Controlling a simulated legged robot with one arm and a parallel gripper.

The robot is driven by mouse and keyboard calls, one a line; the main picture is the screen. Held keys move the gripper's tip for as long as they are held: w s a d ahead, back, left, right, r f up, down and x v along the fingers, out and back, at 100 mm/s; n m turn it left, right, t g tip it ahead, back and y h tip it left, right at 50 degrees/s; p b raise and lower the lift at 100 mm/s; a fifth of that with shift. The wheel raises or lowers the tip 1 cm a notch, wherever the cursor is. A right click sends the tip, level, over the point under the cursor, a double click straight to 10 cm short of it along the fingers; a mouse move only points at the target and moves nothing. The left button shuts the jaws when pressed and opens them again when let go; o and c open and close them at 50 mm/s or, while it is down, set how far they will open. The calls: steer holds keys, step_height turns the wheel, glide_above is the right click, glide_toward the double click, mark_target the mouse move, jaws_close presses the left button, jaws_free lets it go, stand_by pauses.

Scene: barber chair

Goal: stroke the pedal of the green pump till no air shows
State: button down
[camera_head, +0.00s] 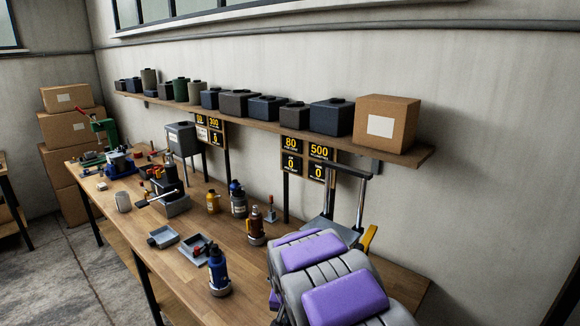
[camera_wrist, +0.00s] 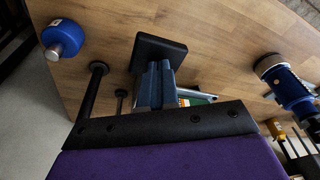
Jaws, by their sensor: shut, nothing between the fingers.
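I cannot clearly identify the green pump or its pedal. A green upright device (camera_head: 106,130) with a red handle stands at the far left end of the bench in the head view; I cannot tell if it is the pump. In the wrist view a small green patch (camera_wrist: 196,98) shows beside a grey bar, mostly hidden by my gripper. My gripper (camera_wrist: 158,50) is shut and empty over the wooden bench, its black tip in front of blue-grey fingers. In the head view my purple and grey arm covers the near right of the bench.
Black signs (camera_head: 292,146) with yellow numbers hang below a shelf (camera_head: 400,151) of dark canisters and a cardboard box (camera_head: 386,118).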

steer(key=shift+w, duration=0.1)
steer(key=shift+w+d+r+p, duration=0.1)
steer(key=shift+r+p, duration=1)
steer(key=shift+r, duration=2)
steer(key=shift+f, duration=0.1)
steer(key=s+d+r+g+b, duration=0.1)
steer(key=s+d+r, duration=0.2)
steer(key=s+d, duration=0.4)
steer(key=s+d+r+g, duration=0.1)
steer(key=s+d+r, duration=0.3)
steer(key=s, duration=0.6)
steer(key=s+d+g+b, duration=0.1)
steer(key=s+d, duration=0.1)
steer(key=s, duration=0.9)
steer(key=s+d+f+n+g, duration=0.1)
steer(key=s+d, duration=0.2)
steer(key=s, duration=0.8)
steer(key=shift+s+d+n+b, duration=0.25)
steer(key=shift+s+n+b, duration=0.05)
steer(key=shift+s+b, duration=0.05)
steer(key=c, duration=1.9)
jaws_free()
steer(key=shift+f, duration=0.1)
